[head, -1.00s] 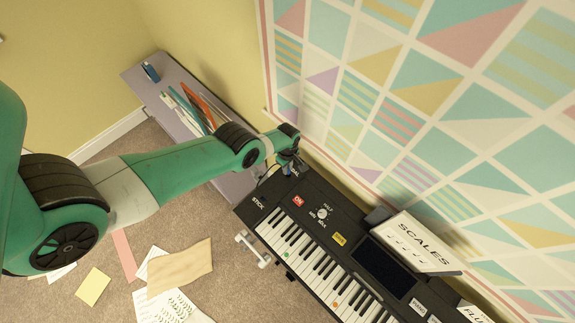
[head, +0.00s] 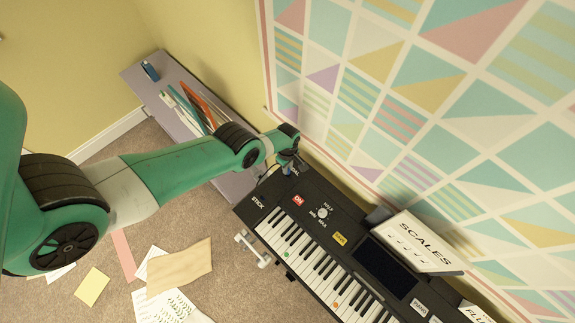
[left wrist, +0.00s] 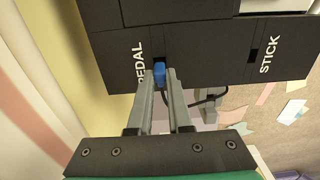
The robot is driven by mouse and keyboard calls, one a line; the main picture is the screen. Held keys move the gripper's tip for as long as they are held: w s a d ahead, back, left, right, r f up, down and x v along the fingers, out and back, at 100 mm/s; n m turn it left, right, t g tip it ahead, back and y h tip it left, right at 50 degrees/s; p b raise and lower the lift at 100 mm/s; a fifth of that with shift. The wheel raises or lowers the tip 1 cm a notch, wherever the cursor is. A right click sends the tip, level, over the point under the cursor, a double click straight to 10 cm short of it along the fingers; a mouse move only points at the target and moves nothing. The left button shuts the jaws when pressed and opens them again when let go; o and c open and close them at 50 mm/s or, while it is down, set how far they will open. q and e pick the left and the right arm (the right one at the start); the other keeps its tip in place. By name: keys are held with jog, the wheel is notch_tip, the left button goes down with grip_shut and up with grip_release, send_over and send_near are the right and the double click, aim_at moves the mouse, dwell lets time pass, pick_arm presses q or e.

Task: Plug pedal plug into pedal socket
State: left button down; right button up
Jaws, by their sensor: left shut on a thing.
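In the left wrist view the blue pedal plug (left wrist: 159,72) is between the fingertips of my left gripper (left wrist: 159,82), which is shut on it. The plug is at the edge of the black keyboard (left wrist: 200,58), beside the white PEDAL label (left wrist: 140,62). The pedal socket is hidden behind the plug and fingers, and I cannot tell how deep the plug sits. A dark cable (left wrist: 208,99) loops to the right of the fingers. In the head view my left gripper (head: 288,166) is at the keyboard's far left corner. My right gripper is not in view.
A dark slot (left wrist: 254,55) is beside the STICK label (left wrist: 267,55). A grey shelf (head: 152,92) with pens stands behind, and the patterned wall is close. A SCALES book (head: 425,243) stands on the keyboard. Papers (head: 180,268) lie on the carpet.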

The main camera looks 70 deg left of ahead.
pick_arm(q)
jog(key=shift+f+b, duration=0.7)
jog(key=shift+f, duration=0.05)
dwell(0.7)
jog(key=c, duration=0.8)
grip_release()
jog(key=shift+o, duration=0.2)
notch_tip(320, 180, up, 12)
jog(key=p, duration=1.1)
jog(key=shift+f+p, duration=0.15)
jog(key=shift+p, duration=0.2)
